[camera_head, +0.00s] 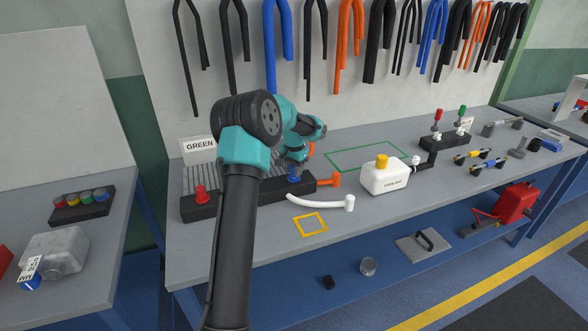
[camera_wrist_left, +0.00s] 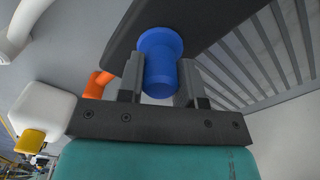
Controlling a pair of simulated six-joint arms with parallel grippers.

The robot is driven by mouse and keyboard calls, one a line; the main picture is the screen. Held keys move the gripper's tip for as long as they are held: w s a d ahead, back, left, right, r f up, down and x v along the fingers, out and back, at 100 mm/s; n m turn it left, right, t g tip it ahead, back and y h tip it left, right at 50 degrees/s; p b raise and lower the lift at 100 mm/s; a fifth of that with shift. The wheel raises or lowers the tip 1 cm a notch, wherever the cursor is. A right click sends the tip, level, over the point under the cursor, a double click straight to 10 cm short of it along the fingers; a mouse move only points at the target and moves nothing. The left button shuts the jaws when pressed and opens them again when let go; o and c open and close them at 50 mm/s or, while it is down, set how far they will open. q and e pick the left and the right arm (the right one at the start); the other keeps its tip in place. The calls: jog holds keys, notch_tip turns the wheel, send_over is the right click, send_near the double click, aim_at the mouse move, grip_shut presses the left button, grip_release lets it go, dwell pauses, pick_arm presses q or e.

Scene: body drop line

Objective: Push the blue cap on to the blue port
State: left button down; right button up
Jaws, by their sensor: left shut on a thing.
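My left gripper (camera_head: 294,170) is over the dark block (camera_head: 240,203) on the bench, pointing down beside the orange pipe. In the left wrist view my left gripper (camera_wrist_left: 160,85) is shut on the blue cap (camera_wrist_left: 160,78), with a finger on each side of it. A wider blue round part, which looks like the blue port (camera_wrist_left: 160,40), is in line with the cap against the dark block. I cannot tell where cap and port meet or whether the cap is fully seated. The blue piece shows small in the head view (camera_head: 294,178). My right gripper is not in view.
A red port (camera_head: 202,195) stands on the block's left end. An orange pipe (camera_head: 325,182) and a white hose (camera_head: 318,203) lie to the right. A white coolant bottle (camera_head: 385,178) with a yellow cap stands beyond. The yellow-marked square (camera_head: 310,224) is empty.

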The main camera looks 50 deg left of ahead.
pick_arm(q)
jog(key=shift+f, duration=0.4)
jog(key=c, duration=0.7)
grip_release()
notch_tip(320, 180, up, 17)
jog(key=shift+r, duration=0.2)
dwell(0.4)
